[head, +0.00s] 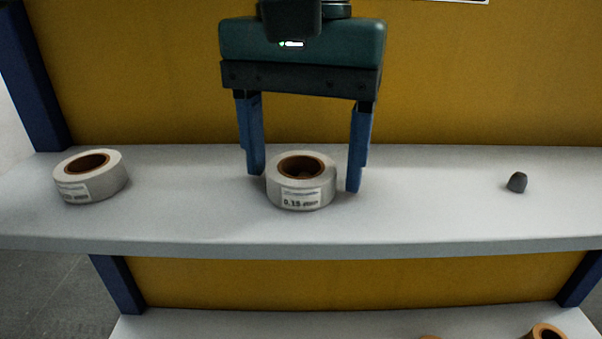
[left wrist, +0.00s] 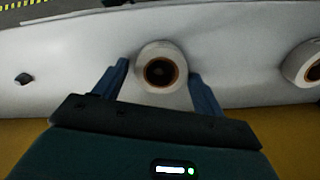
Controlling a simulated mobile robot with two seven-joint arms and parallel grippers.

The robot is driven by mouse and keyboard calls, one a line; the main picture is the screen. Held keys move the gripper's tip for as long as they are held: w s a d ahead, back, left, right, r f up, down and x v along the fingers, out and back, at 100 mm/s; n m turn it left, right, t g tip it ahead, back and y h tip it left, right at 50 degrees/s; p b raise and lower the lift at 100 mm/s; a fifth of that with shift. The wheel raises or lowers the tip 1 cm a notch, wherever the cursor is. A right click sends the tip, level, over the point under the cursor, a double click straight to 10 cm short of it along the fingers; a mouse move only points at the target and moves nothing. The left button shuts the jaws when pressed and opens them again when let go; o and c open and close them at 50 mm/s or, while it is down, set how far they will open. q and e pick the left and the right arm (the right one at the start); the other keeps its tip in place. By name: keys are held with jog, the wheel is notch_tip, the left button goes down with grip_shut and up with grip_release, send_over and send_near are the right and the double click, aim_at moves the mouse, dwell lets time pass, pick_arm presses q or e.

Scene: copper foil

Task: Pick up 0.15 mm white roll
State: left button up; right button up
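The white roll (head: 302,194) with a "0.15" label on its front lies flat on the upper shelf, its brown core facing up. My left gripper (head: 308,180) is open above the shelf, with one blue finger on each side of this roll. A gap shows between the right finger and the roll; the left finger is close to the roll's edge, and I cannot tell whether it touches. The left wrist view also shows the white roll (left wrist: 161,82) between the spread fingertips (left wrist: 157,74). My right gripper is not in view.
Another white roll (head: 91,179) lies at the left of the shelf (head: 430,215); its label is too small to read. A small dark grey object (head: 517,182) stands at the right. A yellow back panel (head: 480,80) rises behind. Brown rolls (head: 546,332) show on the lower shelf.

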pick_arm(q)
jog(key=c, duration=0.9)
